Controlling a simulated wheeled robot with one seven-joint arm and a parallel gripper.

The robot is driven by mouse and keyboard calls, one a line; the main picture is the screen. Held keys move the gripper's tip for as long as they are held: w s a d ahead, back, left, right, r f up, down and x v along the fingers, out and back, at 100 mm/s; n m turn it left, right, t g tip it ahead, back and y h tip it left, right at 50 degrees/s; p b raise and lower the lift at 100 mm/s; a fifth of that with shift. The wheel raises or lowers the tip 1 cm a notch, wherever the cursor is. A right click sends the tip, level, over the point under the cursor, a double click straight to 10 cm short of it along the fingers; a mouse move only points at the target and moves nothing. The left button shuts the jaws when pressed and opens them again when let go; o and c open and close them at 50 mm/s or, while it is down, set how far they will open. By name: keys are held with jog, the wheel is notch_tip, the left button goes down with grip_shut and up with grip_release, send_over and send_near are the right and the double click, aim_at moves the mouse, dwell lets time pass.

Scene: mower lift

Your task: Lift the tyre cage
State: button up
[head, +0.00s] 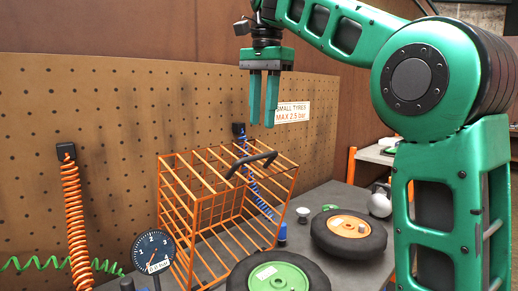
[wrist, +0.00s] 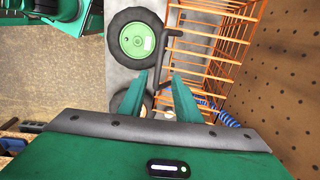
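The tyre cage (head: 228,208) is an orange wire frame standing upright on the grey bench, with a dark handle (head: 250,164) across its top. Its bars also show right of centre in the wrist view (wrist: 214,62). My green gripper (head: 262,124) points down above the cage, higher than the handle and apart from it. Its two fingers have a gap between them and hold nothing, and they show at the centre of the wrist view (wrist: 164,76).
A green-hubbed tyre (head: 278,277) and an orange-hubbed tyre (head: 348,230) lie on the bench (head: 325,193) in front and right of the cage. A pressure gauge (head: 153,250) stands at its left front. A pegboard (head: 110,110) with an orange coiled hose (head: 75,215) rises close behind.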

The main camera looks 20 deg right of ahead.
jog(key=f, duration=0.8)
jog(key=shift+w+a+f, duration=0.1)
jog(key=shift+w, duration=0.15)
grip_shut()
